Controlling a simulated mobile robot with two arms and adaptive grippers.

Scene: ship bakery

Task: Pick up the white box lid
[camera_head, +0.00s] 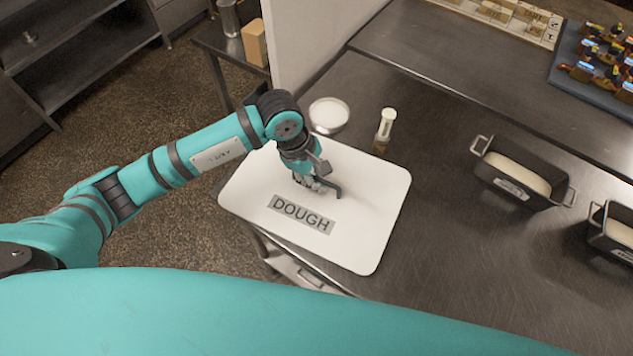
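The white box lid (365,215) is a flat rounded rectangle marked with a grey "DOUGH" label (301,214). It sits at the left end of the steel table, and its near left side reaches past the table edge. My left gripper (325,190) points down over the middle of the lid, just behind the label. Its dark fingers are at or very near the lid's surface. I cannot tell whether they touch or grip anything there. What lies under the lid is hidden. My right gripper is not in view.
A round white bowl (329,114) and a small cream-topped shaker (384,130) stand just behind the lid. Two dark loaf pans (522,172) with handles stand to the right. A blue tray (590,85) is at the back right. The steel table (470,265) is clear in front of the pans.

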